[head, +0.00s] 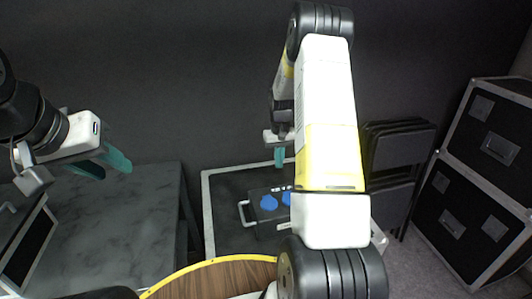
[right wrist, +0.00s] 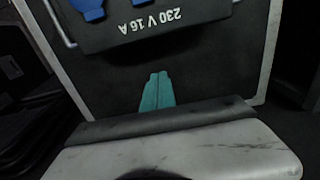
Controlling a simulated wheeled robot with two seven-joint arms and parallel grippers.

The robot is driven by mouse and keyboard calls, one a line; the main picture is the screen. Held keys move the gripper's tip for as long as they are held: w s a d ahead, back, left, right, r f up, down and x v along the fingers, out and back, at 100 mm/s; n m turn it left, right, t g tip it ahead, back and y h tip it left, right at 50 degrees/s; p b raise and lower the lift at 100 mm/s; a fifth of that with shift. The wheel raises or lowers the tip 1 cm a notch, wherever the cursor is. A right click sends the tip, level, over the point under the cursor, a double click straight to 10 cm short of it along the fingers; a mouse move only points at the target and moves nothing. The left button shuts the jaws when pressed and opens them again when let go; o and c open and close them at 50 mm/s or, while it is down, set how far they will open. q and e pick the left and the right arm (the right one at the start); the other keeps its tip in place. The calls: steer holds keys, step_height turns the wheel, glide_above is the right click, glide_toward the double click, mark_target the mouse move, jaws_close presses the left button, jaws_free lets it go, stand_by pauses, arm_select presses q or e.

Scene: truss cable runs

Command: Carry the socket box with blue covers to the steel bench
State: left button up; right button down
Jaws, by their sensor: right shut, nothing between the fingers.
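The socket box (head: 265,207) with blue covers lies on a black case top with pale metal edges, in the middle of the head view. A metal handle sticks out at its left; my right arm hides its right part. In the right wrist view the box (right wrist: 160,28) is at the top, its "230 V 16 A" label upside down. My right gripper (head: 279,157) is shut and empty, apart from the box; its teal fingers also show in the right wrist view (right wrist: 157,92). My left gripper (head: 106,163) is open and empty above the grey mottled bench (head: 110,225), which seems the steel bench.
The black case (head: 222,185) stands right of the bench, with a narrow gap between. A round wooden top with a yellow rim (head: 205,275) is in front. Folded black chairs (head: 400,150) and stacked flight cases (head: 465,205) stand at the right. The bench's middle is clear.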

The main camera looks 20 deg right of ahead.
step_height(320, 180, down, 7)
steer(key=shift+s+f, duration=0.1)
steer(key=shift+s, duration=0.05)
steer(key=s, duration=0.2)
steer(key=shift+s+r, duration=0.2)
steer(key=shift+s, duration=0.1)
steer(key=shift+s+a, duration=0.1)
steer(key=shift+s, duration=0.45)
steer(key=shift+s, duration=0.1)
